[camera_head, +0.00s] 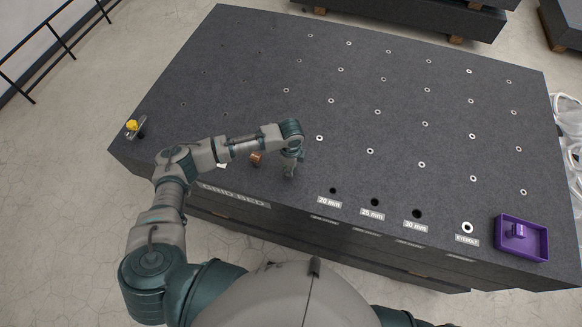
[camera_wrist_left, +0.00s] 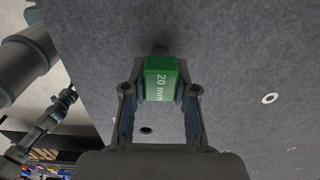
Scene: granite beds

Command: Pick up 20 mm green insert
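The green insert (camera_wrist_left: 160,80), labelled "20 mm", shows in the left wrist view between the two fingers of my left gripper (camera_wrist_left: 161,92). The fingertips close in on both its sides and appear to touch it. A dark shape shows just beyond its far end, over the grey granite. In the head view my left gripper (camera_head: 290,172) points down over the front part of the granite bed (camera_head: 235,60), left of the hole marked 20 mm (camera_head: 332,190). The insert cannot be made out there. My right gripper is not in view.
A copper-coloured piece (camera_head: 256,159) stands just left of the gripper. A yellow-topped item (camera_head: 133,126) sits at the bed's left corner. A purple tray (camera_head: 502,248) holding a purple piece lies at the front right.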

